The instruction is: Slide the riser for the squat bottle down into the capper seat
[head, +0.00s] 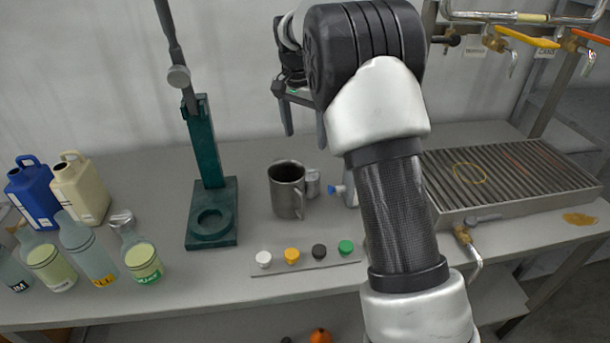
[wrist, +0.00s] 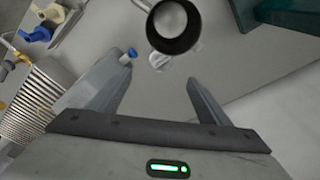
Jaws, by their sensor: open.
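The capper is a dark green stand with a round seat (head: 211,222) in its base; the seat looks empty. The squat bottle (head: 143,262), with a green label and pale yellow-green contents, stands at the front left. I cannot tell for sure which thing is the riser. A small grey metal piece (head: 313,184) stands beside the steel mug (head: 286,190), and another grey round piece (head: 122,219) shows at the squat bottle's neck. My gripper (head: 304,138) is open and empty above the bench near the mug. In the wrist view its fingers (wrist: 155,82) are apart, below the mug.
Other bottles (head: 88,250) and blue and cream jugs (head: 80,190) crowd the left. A strip of coloured caps (head: 305,258) lies in front of the mug. A ribbed drain tray (head: 510,178) with taps above is at right. The capper's column (head: 203,145) rises behind its base.

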